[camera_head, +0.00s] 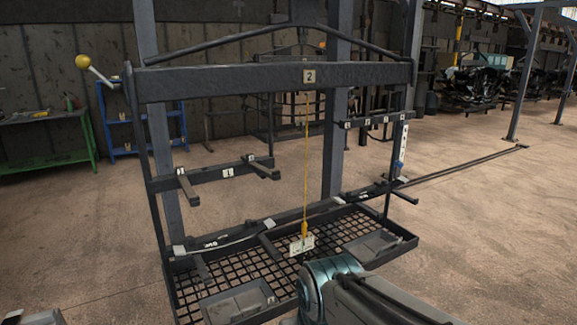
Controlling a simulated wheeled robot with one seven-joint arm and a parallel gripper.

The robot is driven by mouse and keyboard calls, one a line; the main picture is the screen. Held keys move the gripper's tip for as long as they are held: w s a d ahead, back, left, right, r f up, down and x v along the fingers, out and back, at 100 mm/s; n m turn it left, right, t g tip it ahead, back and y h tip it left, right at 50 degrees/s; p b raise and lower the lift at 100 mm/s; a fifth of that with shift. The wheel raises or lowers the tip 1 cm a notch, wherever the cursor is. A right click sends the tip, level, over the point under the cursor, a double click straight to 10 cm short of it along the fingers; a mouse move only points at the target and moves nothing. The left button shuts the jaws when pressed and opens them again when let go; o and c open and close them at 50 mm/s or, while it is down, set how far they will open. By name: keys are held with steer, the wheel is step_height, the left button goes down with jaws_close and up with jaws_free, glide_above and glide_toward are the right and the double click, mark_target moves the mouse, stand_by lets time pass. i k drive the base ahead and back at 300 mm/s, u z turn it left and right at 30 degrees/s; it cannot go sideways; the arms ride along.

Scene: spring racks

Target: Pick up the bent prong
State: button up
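A dark hanging rack with a top beam (250,79) labelled "2" stands in front of me. Short prongs stick out from its bars. Two are on the left middle bar, a left prong (187,187) and a right prong (262,168). Lower down are a prong (270,246) over the grid, another prong (201,266) at the left, and a prong (404,196) at the right. I cannot tell which prong is bent. My arm with its teal joint reaches in at the bottom centre, in front of the rack. My gripper does not show.
A mesh basket (178,301) with grey trays (238,303) forms the rack's base. A yellow cord (306,150) with a tag (301,244) hangs in the middle. A green table (45,161) and blue shelf (117,151) stand behind left. Floor at right is mostly clear.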

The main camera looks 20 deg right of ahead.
mark_target(248, 157)
steer(key=z, duration=0.05)
steer(key=k, duration=1.05)
steer(key=z, duration=0.85)
steer(key=i, duration=0.95)
steer(key=u, duration=0.5)
steer(key=i, duration=0.8)
steer(key=u, duration=0.7)
